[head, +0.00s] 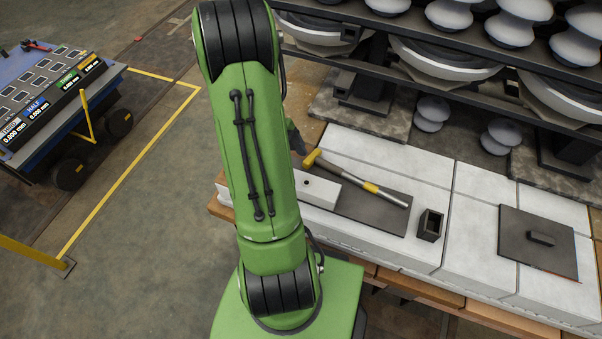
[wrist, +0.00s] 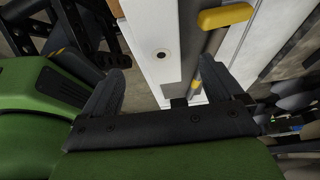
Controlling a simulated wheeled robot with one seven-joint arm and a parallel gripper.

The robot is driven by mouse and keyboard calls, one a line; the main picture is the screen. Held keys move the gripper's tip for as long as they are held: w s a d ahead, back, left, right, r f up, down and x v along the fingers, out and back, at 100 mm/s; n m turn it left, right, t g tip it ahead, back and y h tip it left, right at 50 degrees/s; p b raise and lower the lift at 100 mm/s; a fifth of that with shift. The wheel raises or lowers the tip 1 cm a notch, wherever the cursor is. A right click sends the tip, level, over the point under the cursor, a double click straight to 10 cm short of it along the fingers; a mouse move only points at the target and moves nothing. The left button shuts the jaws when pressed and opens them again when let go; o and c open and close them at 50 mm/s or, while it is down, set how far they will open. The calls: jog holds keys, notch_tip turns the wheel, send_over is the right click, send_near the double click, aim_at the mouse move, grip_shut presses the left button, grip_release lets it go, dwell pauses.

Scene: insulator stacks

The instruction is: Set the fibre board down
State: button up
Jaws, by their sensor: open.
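A dark flat square board (head: 520,252) with a small block-shaped grip on top lies flat on the white surface at the right in the head view. Another dark board (head: 378,218) lies under a hammer; I cannot tell from looks which is the fibre board. In the wrist view a narrow strip of this second board (wrist: 189,40) shows beside a white block. My gripper (wrist: 162,88) is open and empty, its two dark fingers apart, above the white block's end. In the head view my arm hides most of it.
The yellow-headed hammer (head: 368,186) lies across the second board. A white block with a hole (head: 318,190) and a small dark open box (head: 430,225) are near it. Insulator racks (head: 440,62) rise behind the surface. A blue cart (head: 55,95) stands at left.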

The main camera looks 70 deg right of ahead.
jog(key=w+a+r+n+t+h, duration=0.3)
jog(key=w+a+r+n+t, duration=0.2)
jog(key=w+a+r+n, duration=0.9)
jog(key=s+a+r+n+t+y, duration=0.1)
jog(key=s+a+r+n+t, duration=0.1)
jog(key=a+n, duration=0.6)
jog(key=s+a+r+n+t+y, duration=0.1)
jog(key=s+a+r+n+t, duration=0.2)
jog(key=n, duration=1.2)
jog(key=a+r, duration=0.2)
jog(key=a, duration=0.2)
jog(key=shift+s+a+r+y, duration=0.3)
jog(key=shift+s+a, duration=0.05)
jog(key=shift+s, duration=0.05)
